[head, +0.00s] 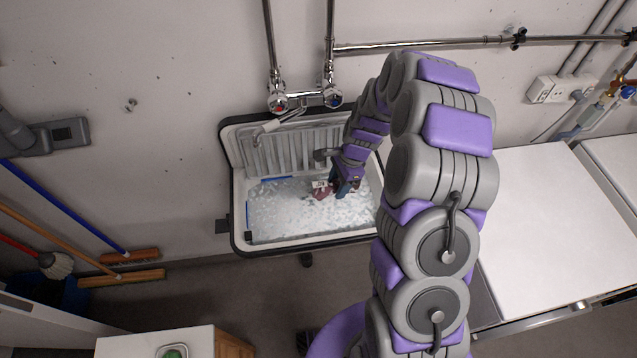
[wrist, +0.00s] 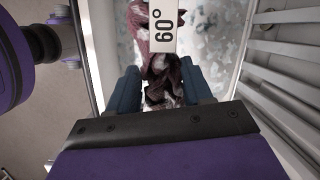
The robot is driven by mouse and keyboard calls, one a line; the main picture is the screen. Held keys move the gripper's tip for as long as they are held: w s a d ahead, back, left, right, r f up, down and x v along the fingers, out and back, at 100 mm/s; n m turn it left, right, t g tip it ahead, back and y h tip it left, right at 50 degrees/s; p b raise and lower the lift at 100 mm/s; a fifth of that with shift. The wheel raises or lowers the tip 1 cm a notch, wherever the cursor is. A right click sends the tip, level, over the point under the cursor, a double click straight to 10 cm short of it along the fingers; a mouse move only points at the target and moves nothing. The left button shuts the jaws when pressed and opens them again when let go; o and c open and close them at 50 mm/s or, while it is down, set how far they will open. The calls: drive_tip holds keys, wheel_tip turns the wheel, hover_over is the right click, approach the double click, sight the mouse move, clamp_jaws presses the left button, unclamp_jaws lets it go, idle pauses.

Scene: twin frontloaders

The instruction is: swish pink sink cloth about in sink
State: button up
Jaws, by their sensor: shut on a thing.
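The sink (head: 238,203) hangs on the wall below the tap, with a black rim and foamy, whitish water in it. My gripper (head: 340,187) reaches down into the sink, right of its middle. It is shut on the pink cloth (head: 321,191), which hangs at the foam's surface; how far it is under water I cannot tell. In the wrist view the cloth (wrist: 163,80) looks dark pink, bunched between the blue fingers (wrist: 160,92), with a white label reading "60°" over it. The sink's ribbed back wall (wrist: 285,60) shows at the right there.
The wall tap (head: 305,99) has a spout over the sink's left part. White-topped machines (head: 553,215) stand at the right. Brooms (head: 122,278) lean at the left. A small cabinet (head: 130,345) with a dish on it stands at the lower left.

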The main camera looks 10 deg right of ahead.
drive_tip(key=shift+r, duration=0.2)
drive_tip(key=shift+d+f+b, duration=0.15)
drive_tip(key=shift+f+b, duration=0.35)
drive_tip(key=shift+f, duration=0.45)
drive_tip(key=b, duration=0.7)
hover_over(346, 217)
drive_tip(key=a, duration=0.4)
drive_tip(key=shift+d+f, duration=0.15)
drive_tip(key=shift+f, duration=7.15)
drive_tip(key=shift+d, duration=0.1)
drive_tip(key=shift+d+p, duration=0.7)
drive_tip(key=shift+d, duration=1.8)
